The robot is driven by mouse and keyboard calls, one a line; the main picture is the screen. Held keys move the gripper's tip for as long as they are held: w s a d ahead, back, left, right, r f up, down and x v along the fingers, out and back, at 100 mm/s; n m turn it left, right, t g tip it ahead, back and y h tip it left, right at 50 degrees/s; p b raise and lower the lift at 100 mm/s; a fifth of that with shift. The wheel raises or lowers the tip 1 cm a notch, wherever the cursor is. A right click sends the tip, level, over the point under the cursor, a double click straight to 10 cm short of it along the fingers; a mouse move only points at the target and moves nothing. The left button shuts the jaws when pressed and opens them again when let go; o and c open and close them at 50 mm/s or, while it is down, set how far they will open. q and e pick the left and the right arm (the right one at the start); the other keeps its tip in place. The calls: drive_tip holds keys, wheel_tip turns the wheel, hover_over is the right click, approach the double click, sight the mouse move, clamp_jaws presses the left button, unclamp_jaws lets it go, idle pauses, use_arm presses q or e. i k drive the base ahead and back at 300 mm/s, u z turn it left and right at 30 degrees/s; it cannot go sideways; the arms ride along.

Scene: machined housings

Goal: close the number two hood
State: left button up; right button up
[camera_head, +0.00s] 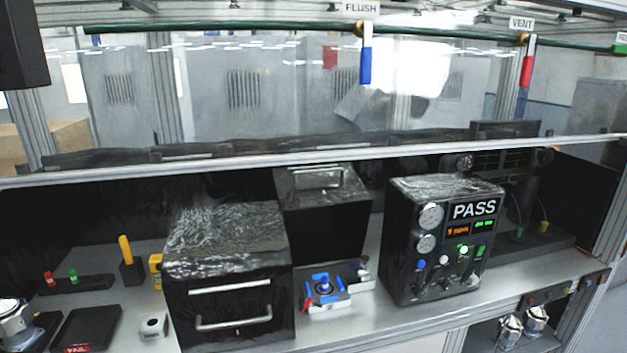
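Two black box hoods stand on the bench, with no number readable on either. The left hood (225,265) stands forward, its front face towards me with two silver bar handles (233,322); it looks shut down on the bench. The right hood (325,222) sits further back, with a bar handle (317,178) on its upward side. In front of it a light fixture with blue parts (323,284) is uncovered, so this hood appears swung back open. Its hinge is not visible. Neither of my grippers is in view.
A black tester (440,240) reading PASS stands right of the fixture. A FAIL tray (88,330), a small white block (153,325) and a yellow-handled piece (127,260) lie left. A frame rail (330,154) crosses above the bench. Shiny housings (510,332) sit lower right.

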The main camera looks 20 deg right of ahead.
sight(324, 209)
drive_tip(key=z, duration=1.65)
drive_tip(key=i, duration=1.5)
drive_tip(key=u, duration=2.05)
